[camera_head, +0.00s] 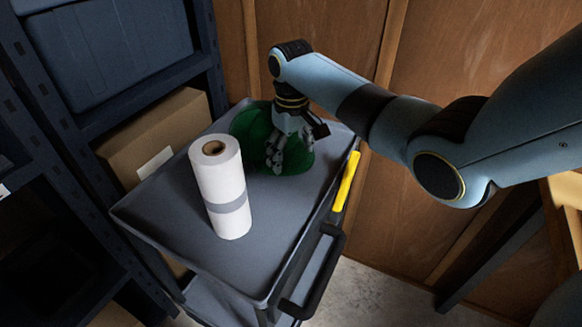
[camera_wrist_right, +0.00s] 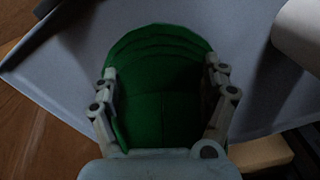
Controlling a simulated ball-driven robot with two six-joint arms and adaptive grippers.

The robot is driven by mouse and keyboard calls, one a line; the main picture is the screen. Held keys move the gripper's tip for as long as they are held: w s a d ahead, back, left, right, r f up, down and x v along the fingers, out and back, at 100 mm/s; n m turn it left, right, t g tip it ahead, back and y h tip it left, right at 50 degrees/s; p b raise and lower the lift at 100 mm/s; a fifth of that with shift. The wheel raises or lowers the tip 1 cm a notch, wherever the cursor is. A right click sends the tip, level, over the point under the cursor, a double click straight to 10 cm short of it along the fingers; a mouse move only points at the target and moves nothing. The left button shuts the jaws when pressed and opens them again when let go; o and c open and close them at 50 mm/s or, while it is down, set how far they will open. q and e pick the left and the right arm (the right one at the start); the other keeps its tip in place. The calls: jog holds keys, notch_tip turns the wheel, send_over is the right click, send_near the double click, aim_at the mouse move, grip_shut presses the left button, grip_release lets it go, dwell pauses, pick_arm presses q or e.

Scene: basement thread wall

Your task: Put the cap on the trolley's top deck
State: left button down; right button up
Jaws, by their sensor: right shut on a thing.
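The green cap (camera_head: 248,128) is at the far end of the trolley's grey top deck (camera_head: 165,215), low against the deck. I cannot tell whether it rests fully on it. My right gripper (camera_head: 275,165) reaches down over the cap and is shut on it, hiding part of it. In the right wrist view the cap (camera_wrist_right: 160,85) fills the space between the two fingers of the gripper (camera_wrist_right: 163,90), with the grey deck (camera_wrist_right: 65,65) behind it. My left gripper is not in view.
A white paper roll (camera_head: 220,185) stands upright on the deck, nearer than the cap. A cardboard box (camera_head: 150,130) and dark shelving stand left; wooden wall panels (camera_head: 325,45) are behind.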

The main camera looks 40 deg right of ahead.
jog(key=shift+f+b, duration=0.35)
jog(key=shift+f, duration=1.55)
jog(key=o, duration=1.2)
jog(key=shift+c, duration=0.2)
notch_tip(320, 180, up, 12)
jog(key=shift+r+p, duration=0.1)
jog(key=shift+p, duration=0.9)
